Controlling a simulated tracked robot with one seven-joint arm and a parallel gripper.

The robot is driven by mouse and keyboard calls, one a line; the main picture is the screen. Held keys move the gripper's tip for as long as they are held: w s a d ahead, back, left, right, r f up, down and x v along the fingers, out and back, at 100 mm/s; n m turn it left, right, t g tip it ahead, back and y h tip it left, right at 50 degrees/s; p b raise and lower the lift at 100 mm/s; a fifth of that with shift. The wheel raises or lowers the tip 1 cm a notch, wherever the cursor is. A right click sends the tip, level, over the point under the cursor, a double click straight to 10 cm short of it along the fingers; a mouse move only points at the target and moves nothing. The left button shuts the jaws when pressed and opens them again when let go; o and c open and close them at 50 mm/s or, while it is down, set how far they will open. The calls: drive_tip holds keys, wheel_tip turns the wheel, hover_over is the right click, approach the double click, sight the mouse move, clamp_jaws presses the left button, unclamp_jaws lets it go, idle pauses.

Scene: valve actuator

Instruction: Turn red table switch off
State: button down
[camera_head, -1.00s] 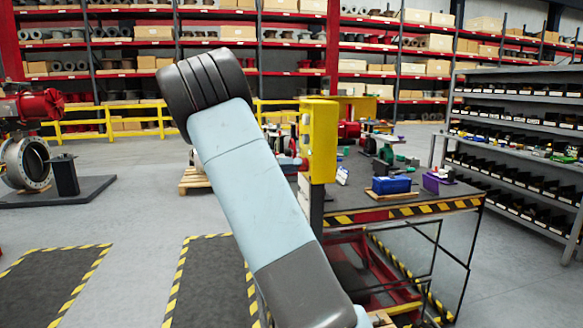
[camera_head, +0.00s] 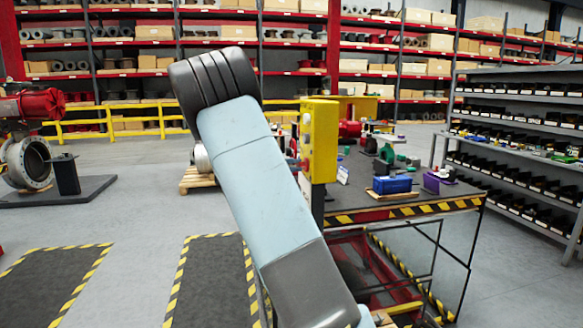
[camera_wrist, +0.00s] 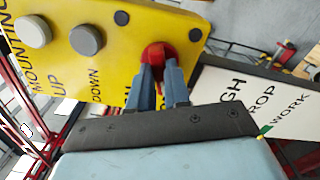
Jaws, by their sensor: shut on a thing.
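The red table switch (camera_wrist: 158,54) is a round red knob on the yellow control panel (camera_wrist: 120,45) in the wrist view. My gripper (camera_wrist: 160,72) reaches up to it from below, and its two fingers are shut on the red switch, one on each side. The fingers hide the lower part of the knob and some of the lettering near it. In the head view the yellow panel (camera_head: 320,140) stands upright at the table's left corner; my arm covers the space beside it, and my gripper does not show there.
Two grey buttons sit on the panel, one light (camera_wrist: 33,31) and one darker (camera_wrist: 87,40), by "UP" and "DOWN". A white sign (camera_wrist: 250,100) is close on the right. The work table (camera_head: 400,210) holds a blue bin (camera_head: 392,185).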

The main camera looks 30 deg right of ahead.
drive_tip(key=shift+f+n, duration=0.15)
drive_tip(key=shift+n, duration=1.55)
drive_tip(key=c, duration=1.1)
unclamp_jaws()
drive_tip(key=v, duration=1.3)
drive_tip(key=shift+w+a, duration=0.2)
drive_tip(key=shift+a, duration=0.15)
drive_tip(key=shift+d, duration=0.1)
